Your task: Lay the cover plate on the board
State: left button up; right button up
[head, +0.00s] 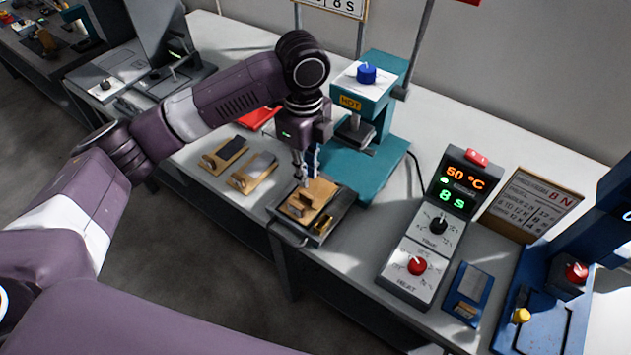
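My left gripper (305,178) points down over a dark metal tray (338,217) with a front handle. Its fingertips are at or just above a tan wooden board (322,190) in the tray. Small wooden and brass-coloured pieces lie at the near side of that board. I cannot tell which piece is the cover plate, or whether the fingers hold anything. Two more wooden boards lie to the left, one with a dark plate (231,148) and one with a grey plate (261,163). My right gripper is out of view.
A teal press (368,175) marked HOT stands just behind the tray. A blue device (470,290) and a blue station (545,320) are farther right. A red item (258,117) lies behind my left arm.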

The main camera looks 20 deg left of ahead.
aim_at(306, 194)
pick_arm(q)
jog(key=shift+s+a+f, duration=0.1)
jog(key=shift+f, duration=0.15)
jog(key=shift+s+f+p, duration=0.2)
jog(key=shift+f+p, duration=0.05)
jog(key=shift+f, duration=0.4)
jog(key=shift+s+f+p, duration=0.15)
jog(key=shift+f+p, duration=0.05)
jog(key=shift+f, duration=0.4)
jog(key=f, duration=0.3)
jog(key=shift+w+f+p, duration=0.25)
jog(key=shift+f+p, duration=0.1)
jog(key=shift+p, duration=0.05)
jog(key=shift+f, duration=0.3)
grip_shut()
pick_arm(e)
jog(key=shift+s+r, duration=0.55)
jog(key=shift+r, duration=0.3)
pick_arm(q)
jog(key=shift+r, duration=0.15)
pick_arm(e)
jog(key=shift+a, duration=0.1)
